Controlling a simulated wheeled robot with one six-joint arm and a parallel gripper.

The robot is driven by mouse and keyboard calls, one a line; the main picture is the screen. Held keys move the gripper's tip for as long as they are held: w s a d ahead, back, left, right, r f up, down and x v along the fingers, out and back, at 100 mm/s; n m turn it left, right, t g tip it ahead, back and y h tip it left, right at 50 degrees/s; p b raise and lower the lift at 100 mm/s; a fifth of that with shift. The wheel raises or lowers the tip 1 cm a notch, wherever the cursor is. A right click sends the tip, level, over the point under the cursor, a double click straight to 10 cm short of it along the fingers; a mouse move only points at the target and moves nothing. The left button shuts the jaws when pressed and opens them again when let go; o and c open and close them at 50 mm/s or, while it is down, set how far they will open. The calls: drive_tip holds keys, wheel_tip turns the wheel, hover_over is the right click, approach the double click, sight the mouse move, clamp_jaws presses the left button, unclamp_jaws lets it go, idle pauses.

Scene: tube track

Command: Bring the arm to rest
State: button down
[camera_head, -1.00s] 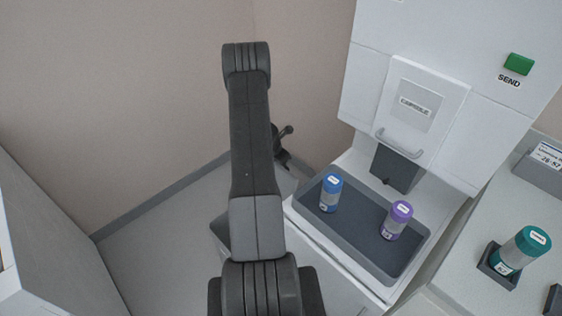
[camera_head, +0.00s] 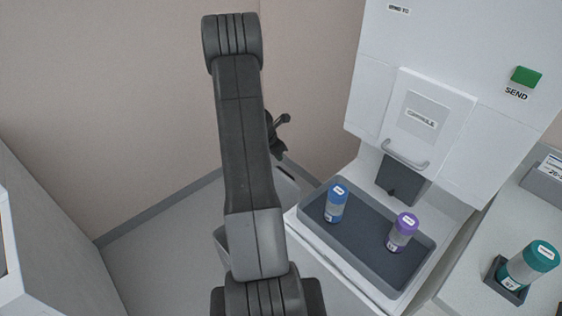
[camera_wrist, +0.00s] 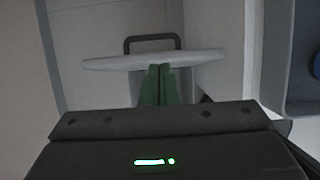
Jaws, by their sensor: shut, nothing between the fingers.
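My arm stands raised and folded in the middle of the head view, left of the white tube station. My gripper (camera_wrist: 158,86) shows in the wrist view with its green fingers together and nothing between them. In the head view only a dark part of the gripper (camera_head: 278,130) shows behind my arm, and its fingertips cannot be made out there. It is apart from the station and the tray.
A grey tray (camera_head: 352,251) at the station holds a blue-capped tube (camera_head: 336,204) and a purple-capped tube (camera_head: 402,233). The station door (camera_head: 425,118) is shut, with a green SEND button (camera_head: 526,77) above right. A teal-capped capsule (camera_head: 530,267) stands in a holder at right.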

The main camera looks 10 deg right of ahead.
drive_tip(key=shift+s+a+r, duration=0.15)
drive_tip(key=shift+a+r, duration=0.05)
drive_tip(key=shift+r, duration=0.4)
drive_tip(key=shift+f, duration=0.1)
approach(288, 174)
drive_tip(key=x, duration=0.6)
drive_tip(key=shift+d+f, duration=0.15)
drive_tip(key=shift+f, duration=0.1)
